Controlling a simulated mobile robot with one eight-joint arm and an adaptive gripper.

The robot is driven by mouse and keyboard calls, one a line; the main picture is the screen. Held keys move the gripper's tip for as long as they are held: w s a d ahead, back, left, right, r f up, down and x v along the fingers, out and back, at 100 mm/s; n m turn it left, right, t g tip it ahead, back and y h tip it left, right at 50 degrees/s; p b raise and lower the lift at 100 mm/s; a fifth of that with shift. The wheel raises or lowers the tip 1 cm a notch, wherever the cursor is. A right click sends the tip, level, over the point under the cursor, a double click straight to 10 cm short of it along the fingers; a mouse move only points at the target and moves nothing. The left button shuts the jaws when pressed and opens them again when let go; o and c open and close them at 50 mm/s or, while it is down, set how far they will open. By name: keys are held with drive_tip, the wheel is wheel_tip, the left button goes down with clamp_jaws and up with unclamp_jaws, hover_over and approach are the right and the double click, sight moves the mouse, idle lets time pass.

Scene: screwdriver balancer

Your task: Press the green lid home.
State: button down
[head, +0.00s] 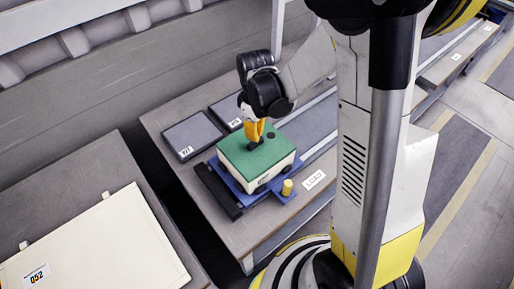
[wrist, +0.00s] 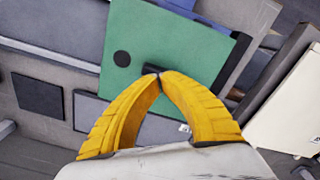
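The green lid (head: 252,155) lies on top of a cream box (head: 268,177), which sits in a blue fixture (head: 286,197) on the bench. I cannot tell whether there is a gap between lid and box. My gripper (head: 256,140) points down over the lid's far part, its yellow fingertips at or just above the surface. In the wrist view the fingertips (wrist: 160,74) come together over the green lid (wrist: 185,40). A dark piece shows behind the tips; I cannot tell if it belongs to the lid. A black round spot (wrist: 122,58) is beside it.
A black bar (head: 217,190) runs along the fixture's left side, and a yellow cylinder (head: 287,187) stands at its right corner. Dark flat pads (head: 192,135) lie behind on the bench. A separate table with a cream panel (head: 100,250) is at left, across a gap.

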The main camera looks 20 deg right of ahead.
drive_tip(key=shift+f+b, duration=1.15)
drive_tip(key=shift+f, duration=0.1)
idle(0.8)
idle(0.4)
drive_tip(key=shift+r+p, duration=1.8)
drive_tip(key=shift+r, duration=0.8)
drive_tip(key=shift+a+f, duration=0.1)
